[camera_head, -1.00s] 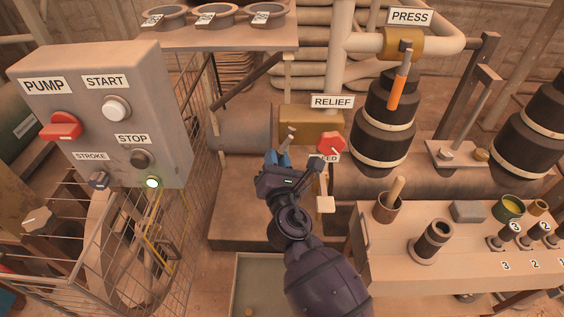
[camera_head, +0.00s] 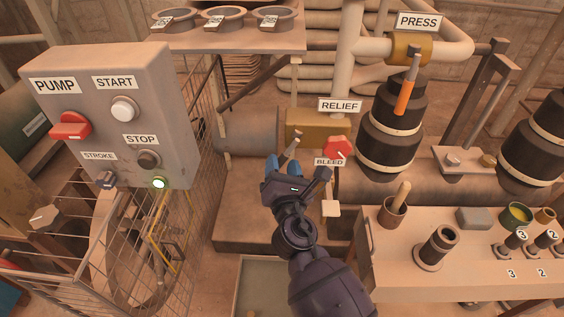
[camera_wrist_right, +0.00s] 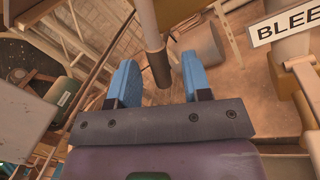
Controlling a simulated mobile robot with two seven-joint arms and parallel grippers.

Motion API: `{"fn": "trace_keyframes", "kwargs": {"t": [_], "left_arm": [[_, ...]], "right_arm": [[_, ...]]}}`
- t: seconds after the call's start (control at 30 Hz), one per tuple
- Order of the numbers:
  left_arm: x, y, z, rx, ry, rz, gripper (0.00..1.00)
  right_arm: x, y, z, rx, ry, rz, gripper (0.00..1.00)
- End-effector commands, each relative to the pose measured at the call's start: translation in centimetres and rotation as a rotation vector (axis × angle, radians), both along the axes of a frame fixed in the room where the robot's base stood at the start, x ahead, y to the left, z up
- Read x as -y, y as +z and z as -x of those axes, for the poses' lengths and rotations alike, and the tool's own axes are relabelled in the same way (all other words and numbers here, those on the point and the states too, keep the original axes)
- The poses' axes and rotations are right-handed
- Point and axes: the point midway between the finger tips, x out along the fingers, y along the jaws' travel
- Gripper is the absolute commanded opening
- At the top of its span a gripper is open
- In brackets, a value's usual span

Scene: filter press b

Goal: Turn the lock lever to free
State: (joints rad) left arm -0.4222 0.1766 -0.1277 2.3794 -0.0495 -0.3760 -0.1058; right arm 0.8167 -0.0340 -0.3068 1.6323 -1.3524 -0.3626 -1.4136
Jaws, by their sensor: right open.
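No label in view reads lock, so I cannot tell for sure which lever is the lock lever. A short grey lever (camera_head: 291,142) sticks out by the tan RELIEF block (camera_head: 312,128). My right gripper (camera_head: 284,166) is just in front of it, open, its two blue fingers pointing up towards it. In the right wrist view a rod with a dark round end (camera_wrist_right: 158,64) stands between the open fingers (camera_wrist_right: 158,82); I cannot tell whether it touches them. An orange-handled lever (camera_head: 405,95) hangs at the PRESS valve. My left gripper is not in view.
A red knob (camera_head: 337,149) and the BLEED label (camera_head: 330,162) are close to the right of my gripper. The pump panel (camera_head: 110,120) stands at left above a wire cage. A bench (camera_head: 410,280) with pots is at right.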

Motion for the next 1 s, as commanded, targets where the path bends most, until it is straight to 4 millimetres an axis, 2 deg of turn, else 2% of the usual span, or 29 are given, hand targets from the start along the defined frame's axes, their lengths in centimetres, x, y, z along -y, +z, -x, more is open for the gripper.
{"fn": "trace_keyframes", "kwargs": {"t": [0.4, 0.6, 0.8, 1.0], "left_arm": [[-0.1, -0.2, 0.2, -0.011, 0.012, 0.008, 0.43], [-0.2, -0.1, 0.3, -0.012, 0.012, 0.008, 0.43], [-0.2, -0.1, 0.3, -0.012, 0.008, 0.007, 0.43], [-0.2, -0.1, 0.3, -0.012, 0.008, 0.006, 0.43]], "right_arm": [[1.2, -0.6, 6.3, -0.002, 0.000, -0.001, 0.45], [1.5, -0.8, 8.6, -0.002, -0.001, -0.001, 0.45], [1.7, -0.9, 9.5, -0.001, 0.000, 0.000, 0.45], [1.7, -0.9, 9.6, -0.001, -0.001, -0.001, 0.45]]}}
